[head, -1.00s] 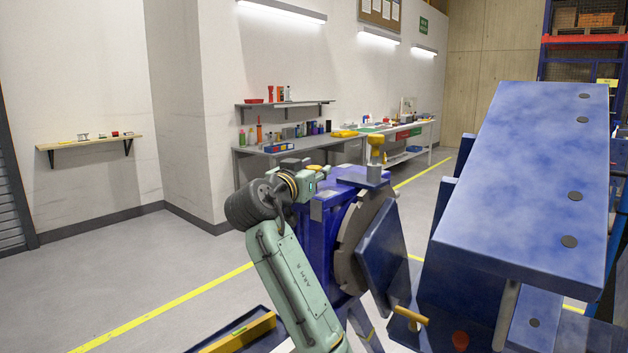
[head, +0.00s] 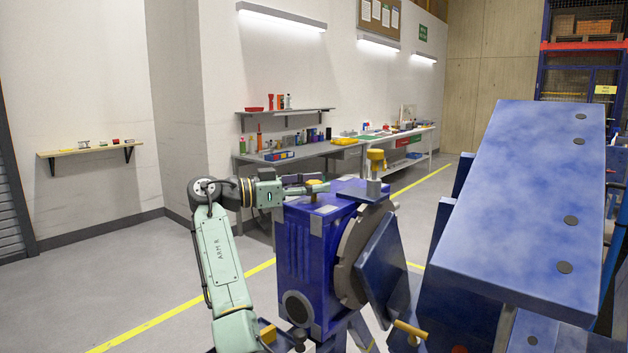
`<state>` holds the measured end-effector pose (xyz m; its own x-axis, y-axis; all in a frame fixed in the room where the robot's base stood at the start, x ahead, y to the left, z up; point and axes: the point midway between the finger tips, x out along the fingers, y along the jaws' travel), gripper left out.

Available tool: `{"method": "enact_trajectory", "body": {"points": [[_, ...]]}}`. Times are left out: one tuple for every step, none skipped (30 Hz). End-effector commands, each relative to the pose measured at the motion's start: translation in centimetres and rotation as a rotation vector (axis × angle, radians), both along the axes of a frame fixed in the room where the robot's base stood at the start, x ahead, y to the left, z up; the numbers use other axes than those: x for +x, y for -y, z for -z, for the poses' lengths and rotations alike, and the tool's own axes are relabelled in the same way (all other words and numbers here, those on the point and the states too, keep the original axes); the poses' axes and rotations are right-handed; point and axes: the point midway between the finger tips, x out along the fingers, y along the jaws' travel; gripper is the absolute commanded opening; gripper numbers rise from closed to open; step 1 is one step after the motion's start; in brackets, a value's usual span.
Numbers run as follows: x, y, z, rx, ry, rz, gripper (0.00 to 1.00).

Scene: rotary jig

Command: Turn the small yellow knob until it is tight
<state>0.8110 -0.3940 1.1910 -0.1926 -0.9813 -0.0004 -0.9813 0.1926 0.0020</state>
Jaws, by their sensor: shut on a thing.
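A larger yellow knob (head: 376,155) stands upright on a grey post to the right, apart from my gripper.
A grey round faceplate (head: 352,255) and a tilted blue plate (head: 382,265) are on the housing's right side. A large slanted blue panel (head: 515,205) fills the right. A workbench (head: 285,160) stands behind. Open floor lies to the left.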

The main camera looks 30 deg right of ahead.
Motion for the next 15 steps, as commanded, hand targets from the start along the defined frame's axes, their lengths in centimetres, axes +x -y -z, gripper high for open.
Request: {"method": "enact_trajectory", "body": {"points": [[0.08, -0.06, -0.31, -0.002, 0.000, 0.020, 0.04], [0.07, -0.07, -0.31, -0.002, 0.000, 0.033, 0.04], [0.06, -0.09, -0.29, -0.002, 0.000, 0.050, 0.04], [0.06, -0.09, -0.29, -0.003, 0.000, 0.061, 0.04], [0.06, -0.07, -0.30, -0.003, -0.001, 0.072, 0.04], [0.05, -0.05, -0.29, -0.002, 0.001, 0.086, 0.04], [0.04, -0.04, -0.26, -0.002, 0.001, 0.096, 0.04], [0.02, -0.04, -0.27, -0.002, 0.001, 0.105, 0.04], [0.01, -0.04, -0.30, -0.003, 0.001, 0.117, 0.04], [0.03, -0.05, -0.28, -0.003, 0.000, 0.124, 0.04], [0.03, -0.05, -0.28, -0.004, 0.001, 0.131, 0.04], [0.04, -0.05, -0.29, -0.004, 0.001, 0.140, 0.04], [0.03, -0.05, -0.30, -0.004, 0.001, 0.146, 0.04], [0.03, -0.05, -0.27, -0.003, 0.001, 0.152, 0.04], [0.02, -0.04, -0.24, -0.003, 0.001, 0.159, 0.04]]}}
